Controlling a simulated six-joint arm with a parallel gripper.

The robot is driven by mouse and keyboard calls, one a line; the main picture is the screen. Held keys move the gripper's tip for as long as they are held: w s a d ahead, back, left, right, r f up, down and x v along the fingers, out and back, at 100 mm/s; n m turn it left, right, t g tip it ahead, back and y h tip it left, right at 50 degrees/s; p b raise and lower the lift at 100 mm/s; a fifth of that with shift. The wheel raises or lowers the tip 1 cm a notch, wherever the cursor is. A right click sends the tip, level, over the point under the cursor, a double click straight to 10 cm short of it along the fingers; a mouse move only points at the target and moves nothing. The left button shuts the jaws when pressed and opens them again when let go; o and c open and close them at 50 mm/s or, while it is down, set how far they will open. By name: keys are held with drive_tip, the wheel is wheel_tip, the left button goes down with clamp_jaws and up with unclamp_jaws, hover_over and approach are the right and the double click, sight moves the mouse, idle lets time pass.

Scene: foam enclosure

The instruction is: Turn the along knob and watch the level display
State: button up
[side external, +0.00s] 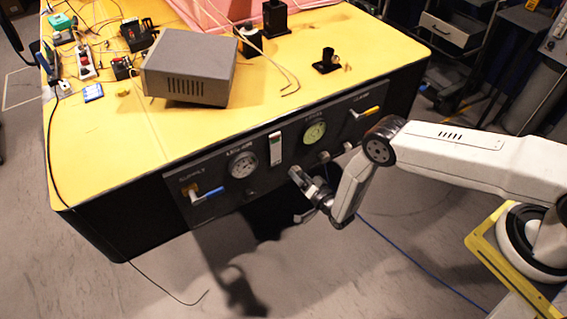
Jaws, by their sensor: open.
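A dark control panel (215,185) is set in the front side of the yellow-topped bench. A round white-faced gauge (243,164) sits left of its middle, with a label above it that seems to read "along". A small dark knob (251,191) is below that gauge. A narrow upright level display (275,149), white with a little green, is right of the gauge. My gripper (303,194) is open, in front of the panel, right of and apart from that knob. Its fingers are small here, and it hides part of the panel's lower edge.
A blue lever (208,194) is at the panel's left, a yellow lever (366,113) at its right. A green-faced gauge (314,133) has small knobs (322,157) near it. A grey box (190,68) stands on the bench. A blue cable (410,262) crosses the open floor.

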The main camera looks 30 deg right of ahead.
drive_tip(key=shift+w, duration=0.45)
clamp_jaws()
drive_tip(key=shift+n, duration=0.3)
drive_tip(key=shift+n+g, duration=0.4)
drive_tip(key=shift+n, duration=3)
